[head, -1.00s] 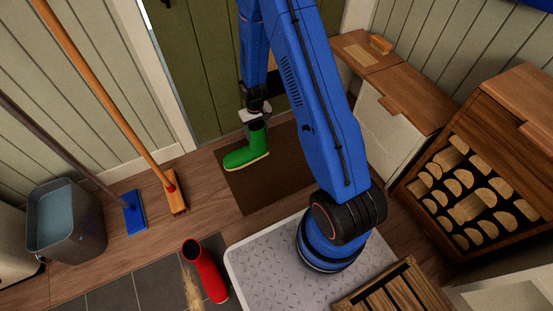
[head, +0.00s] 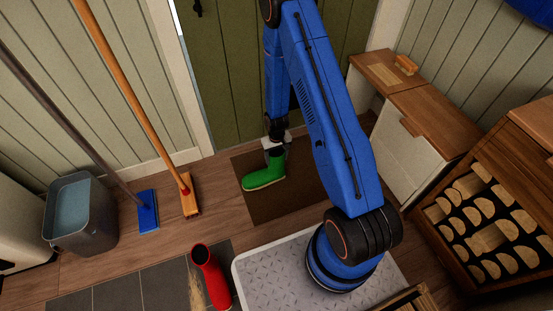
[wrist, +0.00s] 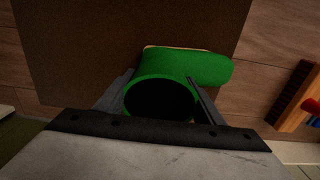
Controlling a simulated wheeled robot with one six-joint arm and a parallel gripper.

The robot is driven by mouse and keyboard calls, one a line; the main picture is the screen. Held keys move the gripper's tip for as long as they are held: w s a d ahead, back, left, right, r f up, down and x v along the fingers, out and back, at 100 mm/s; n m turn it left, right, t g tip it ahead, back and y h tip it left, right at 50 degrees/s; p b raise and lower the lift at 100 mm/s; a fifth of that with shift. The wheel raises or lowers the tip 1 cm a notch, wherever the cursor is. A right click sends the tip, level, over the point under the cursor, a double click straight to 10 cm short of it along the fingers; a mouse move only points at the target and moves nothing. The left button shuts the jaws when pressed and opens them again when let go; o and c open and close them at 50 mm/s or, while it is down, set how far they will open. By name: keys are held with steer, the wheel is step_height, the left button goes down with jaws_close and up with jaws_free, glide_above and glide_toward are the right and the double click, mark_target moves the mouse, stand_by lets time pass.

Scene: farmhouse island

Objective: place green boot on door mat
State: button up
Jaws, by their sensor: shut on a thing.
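The green boot (head: 263,177) is upright over the left part of the brown door mat (head: 246,211), its toe pointing left in the head view. I cannot tell whether its sole touches the mat. My gripper (head: 275,149) is shut on the boot's upper shaft from above. In the wrist view, the fingers lie on either side of the boot's open top (wrist: 160,98). The toe (wrist: 208,69) points right there, and the mat (wrist: 80,50) lies below and beyond. My arm hides part of the mat in the head view.
A red boot (head: 211,279) stands at the front on grey tiles. An orange broom (head: 188,196), a blue-headed mop (head: 148,211) and a grey bucket (head: 82,212) are at left. A white cabinet (head: 403,152) and a log crate (head: 480,210) are at right. The green door (head: 225,90) is behind.

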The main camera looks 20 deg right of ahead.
steer(key=shift+f, duration=0.45)
steer(key=o, duration=1.7)
steer(key=shift+f, duration=0.1)
steer(key=shift+o, duration=0.2)
